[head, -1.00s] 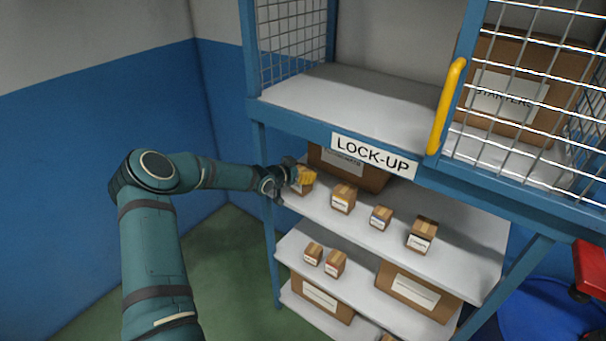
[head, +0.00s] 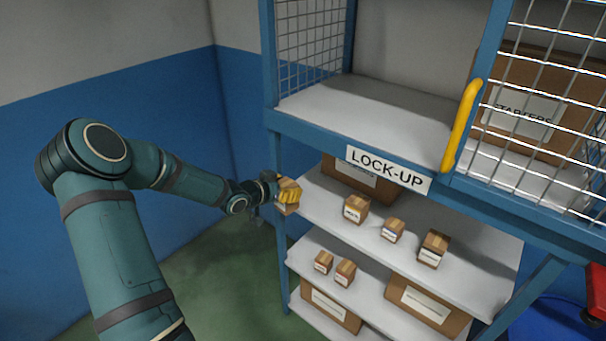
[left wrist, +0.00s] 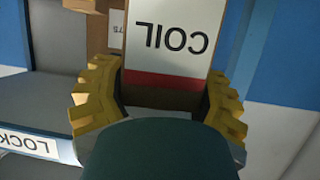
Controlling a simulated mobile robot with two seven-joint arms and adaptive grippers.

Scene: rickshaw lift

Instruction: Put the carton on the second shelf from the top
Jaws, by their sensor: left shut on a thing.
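My left gripper (head: 290,195) is shut on a small brown carton (head: 285,209) at the left end of the shelving, in front of the blue corner post. In the left wrist view the yellow fingers (left wrist: 160,100) lie on both sides of the carton (left wrist: 170,40). Its white label reads COIL, upside down, above a red band. The fingers hide part of the carton. The shelving has a caged top deck (head: 375,112), a shelf (head: 320,205) below it with several cartons, and lower shelves (head: 375,284). My right gripper is not in view.
Small cartons (head: 356,209) stand along the shelf under the LOCK-UP sign (head: 388,169), with a larger box (head: 345,180) behind. The caged deck's left part is bare; a STARTERS box (head: 520,112) stands behind the mesh door with its yellow handle (head: 461,125). Open floor lies left.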

